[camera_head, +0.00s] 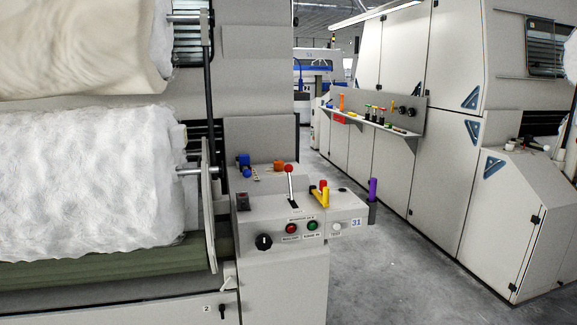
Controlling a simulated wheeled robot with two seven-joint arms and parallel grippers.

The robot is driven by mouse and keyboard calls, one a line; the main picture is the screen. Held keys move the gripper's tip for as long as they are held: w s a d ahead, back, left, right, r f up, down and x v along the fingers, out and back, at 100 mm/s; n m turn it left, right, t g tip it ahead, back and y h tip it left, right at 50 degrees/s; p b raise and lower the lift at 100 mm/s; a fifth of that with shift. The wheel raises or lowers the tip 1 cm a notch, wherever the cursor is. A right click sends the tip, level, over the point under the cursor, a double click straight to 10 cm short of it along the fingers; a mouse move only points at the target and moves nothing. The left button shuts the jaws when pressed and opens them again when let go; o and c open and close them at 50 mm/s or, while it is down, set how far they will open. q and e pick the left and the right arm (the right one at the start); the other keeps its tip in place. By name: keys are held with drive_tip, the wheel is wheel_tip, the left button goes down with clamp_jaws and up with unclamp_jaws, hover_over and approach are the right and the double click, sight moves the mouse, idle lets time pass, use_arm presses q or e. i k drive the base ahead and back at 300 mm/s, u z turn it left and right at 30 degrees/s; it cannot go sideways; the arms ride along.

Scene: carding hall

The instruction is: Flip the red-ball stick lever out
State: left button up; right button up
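The red-ball stick lever (289,182) stands on top of the grey control console (270,219) in the middle of the view. It has a thin pale metal stem with a red ball on its end, and it stands nearly upright, tilted slightly left at the top. Neither of my grippers shows in the view, so nothing of mine is near the lever.
Red and green buttons (312,225) and a black knob (264,241) are on the front. White fibre rolls (85,180) fill the left. The aisle floor (385,270) is clear.

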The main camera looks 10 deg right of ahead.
sight(288, 168)
drive_tip(key=z, duration=0.55)
drive_tip(key=k, duration=0.75)
drive_tip(key=z, duration=1.1)
drive_tip(key=k, duration=0.65)
drive_tip(key=z, duration=0.45)
drive_tip(key=i, duration=1.65)
drive_tip(key=u, duration=0.4)
drive_tip(key=i, duration=2.35)
drive_tip(key=u, duration=1.95)
drive_tip(key=i, duration=1.05)
drive_tip(key=u, duration=1.1)
drive_tip(key=i, duration=0.15)
drive_tip(key=u, duration=0.15)
